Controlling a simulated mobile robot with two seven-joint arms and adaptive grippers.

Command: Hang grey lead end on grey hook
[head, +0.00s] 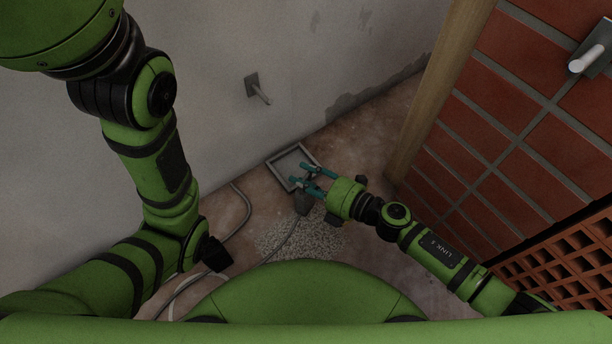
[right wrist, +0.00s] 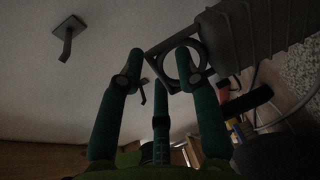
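The grey hook (head: 260,92) sticks out of a square plate on the pale wall, up and left of my right gripper. A hook on its plate also shows at the upper left of the right wrist view (right wrist: 67,38). My right gripper (head: 304,175) has its teal fingers spread. The grey lead end (head: 303,204) is just below the fingers, partly hidden, with its lead running down-left. In the right wrist view a grey ribbed body (right wrist: 262,32) with a ring (right wrist: 184,62) is at the right fingertip; no clear grip shows. My left gripper is not visible.
A square grey frame (head: 279,162) lies by the foot of the wall, behind the fingers. Gravel (head: 290,238) lies on the floor. A red brick wall (head: 500,120) with a wooden post (head: 437,85) stands at the right, with perforated bricks (head: 565,258) below.

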